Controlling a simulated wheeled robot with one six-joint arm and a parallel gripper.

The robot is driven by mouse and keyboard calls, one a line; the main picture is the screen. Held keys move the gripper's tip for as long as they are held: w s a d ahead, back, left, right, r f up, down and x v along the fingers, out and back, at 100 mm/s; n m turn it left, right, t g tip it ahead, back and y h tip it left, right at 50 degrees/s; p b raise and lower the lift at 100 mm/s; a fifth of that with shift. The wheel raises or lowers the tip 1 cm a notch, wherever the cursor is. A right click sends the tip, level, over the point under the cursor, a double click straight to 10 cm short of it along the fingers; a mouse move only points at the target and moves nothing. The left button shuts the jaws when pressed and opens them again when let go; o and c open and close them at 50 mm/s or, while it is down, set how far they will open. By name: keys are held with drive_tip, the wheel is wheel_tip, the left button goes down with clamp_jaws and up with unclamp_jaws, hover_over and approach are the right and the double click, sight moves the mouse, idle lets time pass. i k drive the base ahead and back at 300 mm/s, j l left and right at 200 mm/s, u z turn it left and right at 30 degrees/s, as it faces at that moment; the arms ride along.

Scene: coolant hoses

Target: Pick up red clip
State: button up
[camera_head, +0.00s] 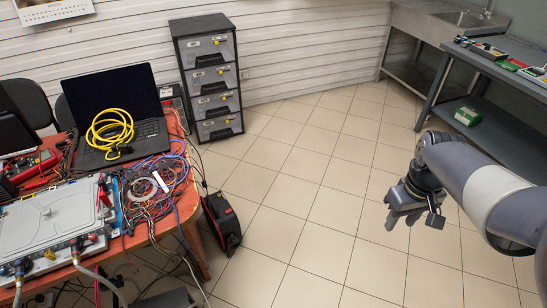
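No red clip can be clearly picked out in the head camera view. Small red parts show at the right edge of the metal-plated unit (50,218) on the orange table at left, but they are too small to identify. Hoses (95,277) come off the front of that unit. My gripper (403,218) is at the right, above the tiled floor and far from both tables. It points downward and nothing is visible in it. Its finger gap is too small to judge.
The orange table (165,228) also bears a laptop (112,96) with a coiled yellow cable (110,128) and tangled wires (155,190). A drawer cabinet (208,78) stands behind. A grey workbench (485,66) is at right. The tiled floor between (310,190) is clear.

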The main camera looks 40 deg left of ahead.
sight(101, 195)
drive_tip(key=i+j+u, duration=0.15)
drive_tip(key=u, duration=0.35)
drive_tip(key=i+u, duration=0.3)
drive_tip(key=u, duration=0.15)
drive_tip(key=i+u, duration=0.25)
drive_tip(key=u, duration=0.25)
drive_tip(key=i+l+u, duration=0.15)
drive_tip(key=u, duration=0.3)
drive_tip(key=i+j+u, duration=0.15)
drive_tip(key=i+u, duration=0.55)
drive_tip(key=u, duration=0.15)
drive_tip(key=i+u, duration=0.4)
drive_tip(key=i+l+u, duration=0.25)
drive_tip(key=u, duration=0.15)
drive_tip(key=i, duration=0.1)
